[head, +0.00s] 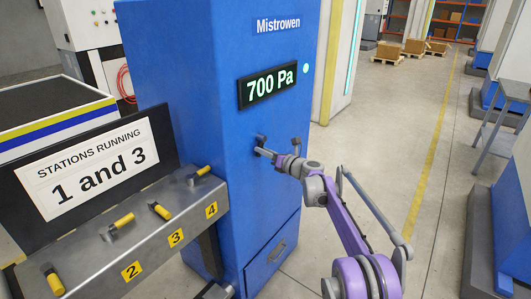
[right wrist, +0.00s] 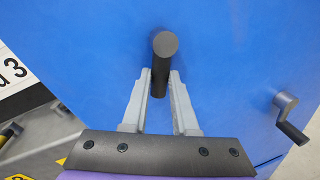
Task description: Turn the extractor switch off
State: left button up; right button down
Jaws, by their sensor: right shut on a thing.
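A tall blue cabinet (head: 190,110) marked Mistrowen carries a lit display (head: 268,84) reading 700 Pa. On its front is a dark rotary switch handle (head: 261,139); in the right wrist view this black handle (right wrist: 165,45) points down between my fingers. My right gripper (head: 262,152) is at the cabinet face, shut on that handle; it also shows in the right wrist view (right wrist: 160,85). A second dark handle (right wrist: 287,103) sits to its right, slanting down to the right, free of the gripper. No label shows which one is the extractor switch. My left gripper is out of view.
A steel console (head: 130,225) with several yellow-handled levers stands left of the cabinet, under a sign (head: 95,165) reading "STATIONS RUNNING 1 and 3". A green light (head: 306,69) glows beside the display. Open floor (head: 390,130) lies to the right.

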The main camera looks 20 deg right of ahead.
jog(key=m, duration=0.1)
jog(key=r+m, duration=0.1)
jog(key=m, duration=0.1)
jog(key=s+a+m+g, duration=0.1)
jog(key=shift+r+m, duration=0.25)
jog(key=shift+m, duration=0.15)
jog(key=shift+a+r+m+g+y+p, duration=0.2)
jog(key=shift+r+m+g+y+p, duration=0.2)
jog(key=shift+m, duration=0.7)
jog(key=shift+s+a+r+m+p, duration=0.1)
jog(key=shift+r+m+p, duration=0.4)
jog(key=shift+m, duration=1)
jog(key=shift+r+g+y, duration=0.15)
jog(key=shift+g+y, duration=0.15)
jog(key=shift+y, duration=0.1)
jog(key=c, duration=0.7)
grip_release()
